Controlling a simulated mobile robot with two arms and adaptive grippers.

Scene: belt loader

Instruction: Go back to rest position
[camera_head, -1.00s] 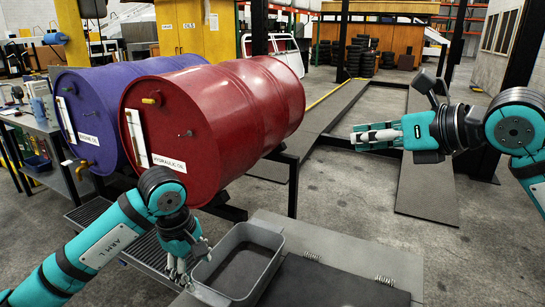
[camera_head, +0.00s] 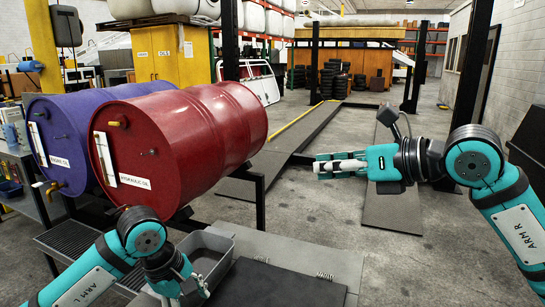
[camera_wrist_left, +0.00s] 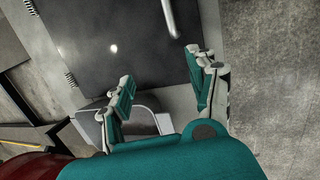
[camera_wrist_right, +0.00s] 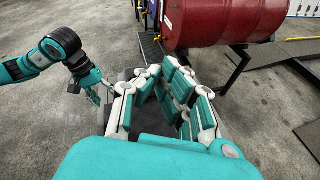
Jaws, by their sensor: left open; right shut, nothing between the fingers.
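My left gripper (camera_head: 188,288) is at the lower left of the head view, just in front of a grey tray (camera_head: 228,262). In the left wrist view its two fingers (camera_wrist_left: 160,75) are spread apart with nothing held between them. My right gripper (camera_head: 318,166) is held out in the air at the right, pointing left, its fingers closed together and empty. In the right wrist view its fingers (camera_wrist_right: 163,85) converge in front of the red drum's stand.
A red drum (camera_head: 215,130) and a purple drum (camera_head: 62,135) lie on a rack at the left. A dark panel (camera_head: 280,285) lies beside the tray. A ramp (camera_head: 375,205) stands on the floor behind my right gripper. Open floor (camera_head: 300,210) lies between.

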